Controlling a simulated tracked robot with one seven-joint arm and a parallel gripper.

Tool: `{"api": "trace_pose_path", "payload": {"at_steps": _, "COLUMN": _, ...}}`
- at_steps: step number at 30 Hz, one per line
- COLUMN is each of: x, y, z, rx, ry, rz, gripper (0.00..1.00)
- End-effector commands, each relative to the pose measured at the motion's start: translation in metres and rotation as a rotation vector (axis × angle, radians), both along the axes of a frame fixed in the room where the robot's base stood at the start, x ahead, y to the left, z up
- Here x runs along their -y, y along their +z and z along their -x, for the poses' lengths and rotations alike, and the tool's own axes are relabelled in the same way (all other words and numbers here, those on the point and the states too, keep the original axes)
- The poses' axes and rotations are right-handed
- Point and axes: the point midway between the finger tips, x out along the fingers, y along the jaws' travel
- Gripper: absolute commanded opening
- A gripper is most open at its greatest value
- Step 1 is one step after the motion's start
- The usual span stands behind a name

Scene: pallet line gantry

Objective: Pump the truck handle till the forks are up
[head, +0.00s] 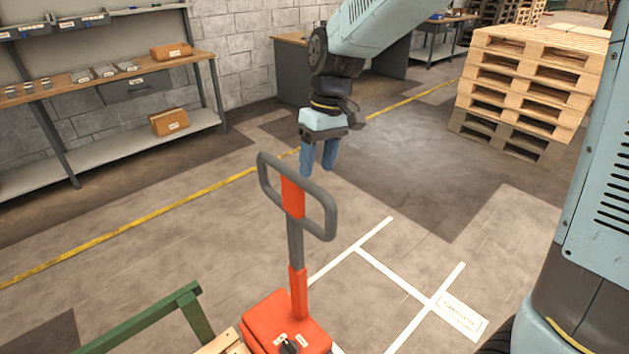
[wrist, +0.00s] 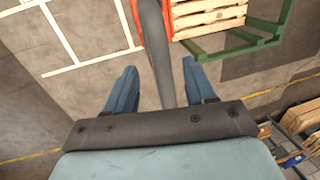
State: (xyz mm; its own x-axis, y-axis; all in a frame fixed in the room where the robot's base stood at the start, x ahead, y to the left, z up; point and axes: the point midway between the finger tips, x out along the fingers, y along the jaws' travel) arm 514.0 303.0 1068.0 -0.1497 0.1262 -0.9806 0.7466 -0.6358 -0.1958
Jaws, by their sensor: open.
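The truck handle (head: 294,197) is a grey loop with an orange middle strip. It stands nearly upright on an orange truck body (head: 284,324). My gripper (head: 319,168) points down just behind the top of the loop, its blue fingers apart and empty. In the wrist view my gripper (wrist: 159,80) has a grey bar of the handle (wrist: 156,45) in line with the gap between its fingers. I cannot tell how far below the fingers it lies, and no contact shows. The forks are not visible in either view.
A green frame (head: 145,318) and pale wood (head: 222,343) stand beside the truck at the front left. White floor lines (head: 397,284) mark a bay on the right. Stacked pallets (head: 530,87) stand at the back right, a workbench (head: 100,80) at left. The middle floor is clear.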

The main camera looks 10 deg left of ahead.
Motion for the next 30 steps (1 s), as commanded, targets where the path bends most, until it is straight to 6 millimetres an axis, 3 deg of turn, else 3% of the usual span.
{"api": "trace_pose_path", "payload": {"at_steps": 9, "x": -0.005, "y": -0.041, "z": 0.006, "rx": -0.001, "ry": 0.000, "rz": 0.001, "gripper": 0.55}}
{"api": "trace_pose_path", "payload": {"at_steps": 22, "x": -0.006, "y": -0.049, "z": 0.007, "rx": 0.001, "ry": -0.001, "rz": -0.001, "gripper": 0.55}}
{"api": "trace_pose_path", "payload": {"at_steps": 30, "x": -0.006, "y": -0.049, "z": 0.007, "rx": 0.001, "ry": -0.001, "rz": 0.000, "gripper": 0.30}}
